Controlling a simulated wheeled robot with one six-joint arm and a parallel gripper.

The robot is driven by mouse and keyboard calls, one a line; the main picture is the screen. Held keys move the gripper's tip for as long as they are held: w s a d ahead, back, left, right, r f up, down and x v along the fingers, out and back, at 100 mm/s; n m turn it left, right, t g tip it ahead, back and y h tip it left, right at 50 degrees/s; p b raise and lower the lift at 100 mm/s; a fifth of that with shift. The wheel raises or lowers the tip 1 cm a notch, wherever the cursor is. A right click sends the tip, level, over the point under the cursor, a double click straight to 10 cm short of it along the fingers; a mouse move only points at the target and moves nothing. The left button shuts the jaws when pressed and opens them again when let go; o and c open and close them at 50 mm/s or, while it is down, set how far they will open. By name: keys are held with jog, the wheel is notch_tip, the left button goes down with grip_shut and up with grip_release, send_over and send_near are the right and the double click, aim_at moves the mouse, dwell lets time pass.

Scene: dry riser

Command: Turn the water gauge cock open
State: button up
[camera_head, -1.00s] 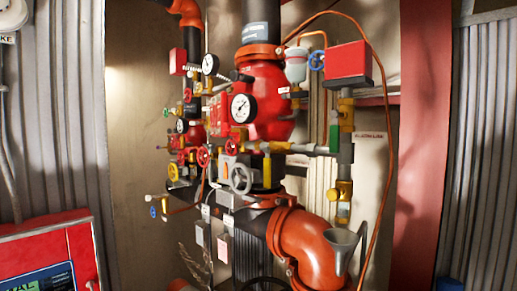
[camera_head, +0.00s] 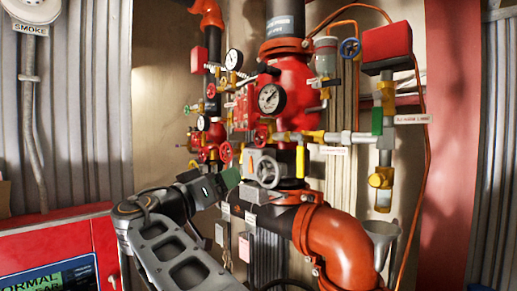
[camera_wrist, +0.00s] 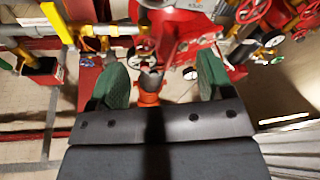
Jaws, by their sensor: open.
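I cannot tell which fitting is the water gauge cock. My gripper (camera_head: 228,182) is below and left of the large gauge, in front of the lower pipework. In the wrist view my gripper (camera_wrist: 162,82) has its two green fingers wide apart, with no valve handle visibly held between them. Red and yellow fittings lie beyond the fingertips.
A thick orange elbow pipe (camera_head: 335,240) runs below. A red panel (camera_head: 50,245) stands at the lower left. Bare wall lies left of the pipework.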

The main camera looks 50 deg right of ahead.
aim_at(258, 139)
jog(key=d+r+m+p, duration=0.1)
jog(key=d+r+p, duration=0.1)
jog(key=d+r, duration=0.1)
jog(key=d+r+g+h+p, duration=0.1)
jog(key=d+r+p, duration=0.1)
jog(key=d, duration=0.3)
jog(key=d+r+m+h+p, duration=0.1)
jog(key=d+r+p, duration=0.1)
jog(key=d+r, duration=0.2)
jog(key=shift+s+d+m+g+p, duration=0.1)
jog(key=shift+s+m+g+p, duration=0.1)
jog(key=shift+m+g+p, duration=0.15)
